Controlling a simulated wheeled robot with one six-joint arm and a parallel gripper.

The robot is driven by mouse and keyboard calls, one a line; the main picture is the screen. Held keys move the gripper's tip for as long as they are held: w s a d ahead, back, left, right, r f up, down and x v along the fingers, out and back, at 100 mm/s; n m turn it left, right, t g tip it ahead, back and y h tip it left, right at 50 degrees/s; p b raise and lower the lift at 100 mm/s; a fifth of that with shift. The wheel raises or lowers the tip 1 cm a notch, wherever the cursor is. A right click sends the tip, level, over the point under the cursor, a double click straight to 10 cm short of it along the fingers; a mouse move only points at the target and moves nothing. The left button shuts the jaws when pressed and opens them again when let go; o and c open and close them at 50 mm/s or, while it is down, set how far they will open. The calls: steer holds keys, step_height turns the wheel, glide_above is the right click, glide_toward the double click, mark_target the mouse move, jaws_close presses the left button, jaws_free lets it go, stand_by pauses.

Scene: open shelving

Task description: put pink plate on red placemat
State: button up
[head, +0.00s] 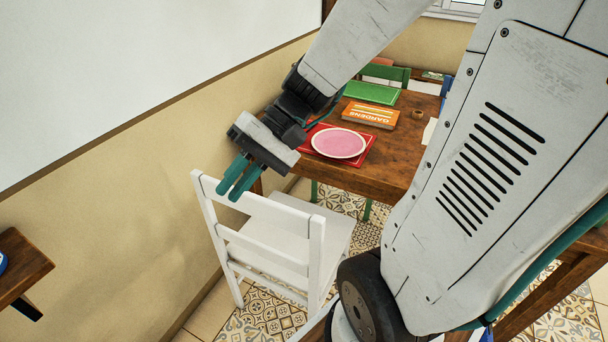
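The pink plate (339,143) has a pale rim and lies flat on the red placemat (361,159) near the front left edge of the wooden table. The mat shows around the plate. My gripper (229,193) is to the left of the plate, clear of it, above the white chair's backrest. Its two teal fingers point down and left, with a narrow gap between them and nothing held.
A small brown round object (417,114) is on the right. The white chair (286,240) stands before the table, near the wall (120,210).

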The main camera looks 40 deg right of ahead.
steer(key=s+d+r+n+h, duration=0.3)
steer(key=s+d+h, duration=0.3)
steer(key=s+h, duration=0.3)
steer(key=shift+s+d+r+t+h, duration=0.15)
steer(key=shift+s+r+t+h, duration=0.2)
steer(key=shift+h, duration=0.35)
